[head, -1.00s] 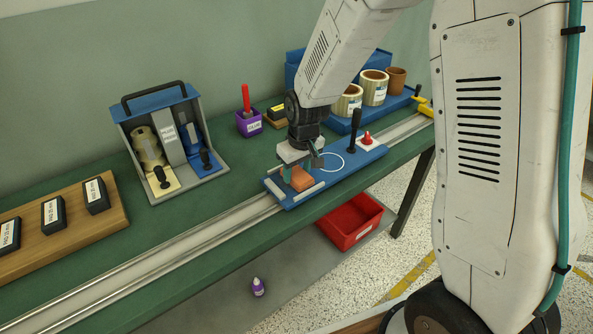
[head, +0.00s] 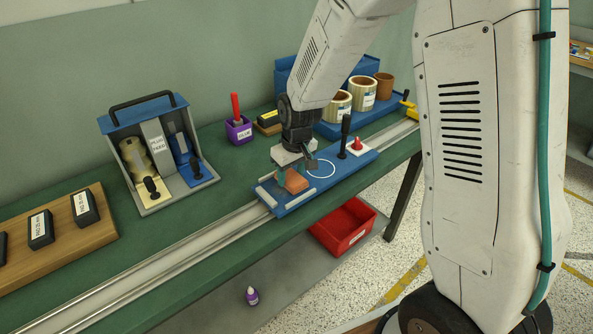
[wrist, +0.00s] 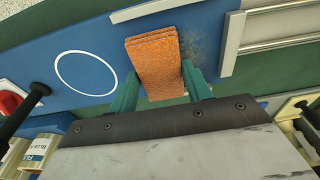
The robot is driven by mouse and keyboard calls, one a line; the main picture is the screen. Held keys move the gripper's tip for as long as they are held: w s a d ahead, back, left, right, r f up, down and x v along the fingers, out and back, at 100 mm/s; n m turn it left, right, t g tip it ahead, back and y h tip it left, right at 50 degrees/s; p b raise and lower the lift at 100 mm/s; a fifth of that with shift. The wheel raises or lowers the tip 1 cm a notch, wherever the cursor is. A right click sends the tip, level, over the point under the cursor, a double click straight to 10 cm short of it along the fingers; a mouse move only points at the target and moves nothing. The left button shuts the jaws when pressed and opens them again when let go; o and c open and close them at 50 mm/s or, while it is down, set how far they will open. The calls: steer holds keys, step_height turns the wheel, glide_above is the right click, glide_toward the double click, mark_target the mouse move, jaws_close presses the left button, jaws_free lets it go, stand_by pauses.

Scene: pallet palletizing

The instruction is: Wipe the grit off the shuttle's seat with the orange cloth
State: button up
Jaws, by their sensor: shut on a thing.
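The shuttle (head: 345,165) is a blue plate on the bench rail, with pale strips at its left end and a white circle outline. In the wrist view, the shuttle (wrist: 40,65) carries a patch of dark grit (wrist: 198,45) between the cloth and the pale strips. My gripper (wrist: 160,82) has teal fingers shut on the folded orange cloth (wrist: 152,50), one finger on each side. The cloth (head: 296,181) is low over the shuttle, between the strips and the circle. I cannot tell whether it touches the plate.
A black post (head: 345,135) and a red-topped knob (head: 357,144) stand on the shuttle right of the circle. A two-bay holder (head: 155,145), purple glue cup (head: 238,130) and wooden block board (head: 65,225) stand on the bench. A red bin (head: 345,225) sits below.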

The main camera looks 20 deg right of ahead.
steer(key=shift+s+a+f, duration=0.1)
steer(key=shift+s+a, duration=0.15)
steer(key=shift+a, duration=0.4)
steer(key=shift+s+a, duration=0.2)
steer(key=shift+a, duration=0.45)
steer(key=shift+w+d, duration=0.15)
steer(key=shift+d, duration=1.1)
steer(key=shift+w+d, duration=0.1)
steer(key=shift+d, duration=1.1)
steer(key=shift+s+a, duration=0.25)
steer(key=shift+a, duration=0.5)
steer(key=shift+s+a, duration=0.25)
steer(key=shift+a, duration=0.55)
steer(key=shift+s+a, duration=0.25)
steer(key=shift+a, duration=0.5)
steer(key=shift+r, duration=3.6)
